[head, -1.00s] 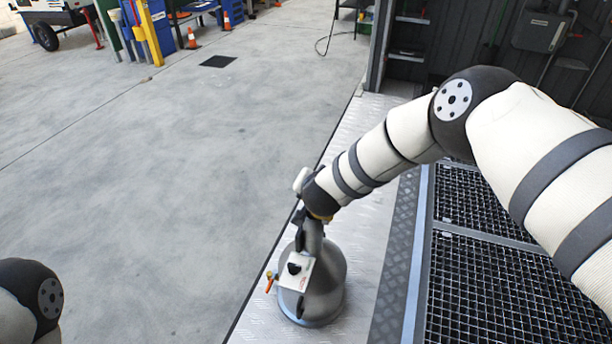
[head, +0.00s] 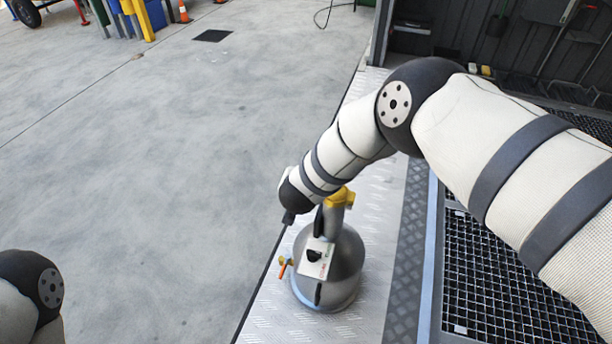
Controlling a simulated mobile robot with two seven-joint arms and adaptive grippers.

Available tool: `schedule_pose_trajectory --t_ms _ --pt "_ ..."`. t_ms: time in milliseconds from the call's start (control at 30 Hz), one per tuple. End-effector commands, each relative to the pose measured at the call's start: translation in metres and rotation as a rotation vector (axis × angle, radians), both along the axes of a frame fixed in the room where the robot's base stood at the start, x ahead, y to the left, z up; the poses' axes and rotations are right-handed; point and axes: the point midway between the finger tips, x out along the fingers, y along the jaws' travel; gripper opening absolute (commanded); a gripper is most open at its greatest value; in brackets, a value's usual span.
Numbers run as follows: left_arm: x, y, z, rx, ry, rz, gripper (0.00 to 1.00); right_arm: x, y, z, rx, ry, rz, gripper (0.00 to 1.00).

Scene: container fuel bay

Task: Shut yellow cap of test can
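The test can (head: 343,262) is a grey metal vessel with a rounded body. It stands upright on the tread-plate strip and carries a white label plate with a black knob and a small orange lever. Its yellow cap (head: 341,197) shows at the top of the neck, partly behind my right wrist; I cannot tell whether it is open or shut. My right gripper (head: 289,217) points down just left of the cap and neck. It is mostly hidden by the wrist, its finger opening cannot be made out, and contact is unclear. My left gripper is out of frame; only that arm's joint shows at lower left.
The tread-plate strip (head: 279,318) has an edge left of the can, beside open concrete floor (head: 150,170). Dark grating (head: 500,275) lies to the right. A dark container wall and shelves stand at the back right. Posts and a cone are far off at upper left.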

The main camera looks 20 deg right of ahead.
Motion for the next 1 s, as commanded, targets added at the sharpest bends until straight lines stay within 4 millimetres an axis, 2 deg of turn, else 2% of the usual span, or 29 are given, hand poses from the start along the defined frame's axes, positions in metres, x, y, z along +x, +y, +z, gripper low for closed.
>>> schedule_pose_trajectory --t_ms 100,433,833,1000 --pt "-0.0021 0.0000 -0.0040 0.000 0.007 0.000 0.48 0.0003 0.0011 -0.0064 0.001 0.001 0.000 0.00" --pt "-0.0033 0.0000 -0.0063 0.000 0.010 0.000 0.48 0.0013 0.0020 -0.0094 0.000 -0.001 0.001 0.00" --pt "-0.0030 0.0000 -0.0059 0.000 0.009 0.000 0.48 0.0013 0.0021 -0.0086 0.000 -0.001 0.001 0.00" --pt "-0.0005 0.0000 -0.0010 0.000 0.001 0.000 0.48 0.0019 0.0021 0.0003 0.001 -0.003 0.000 0.00"
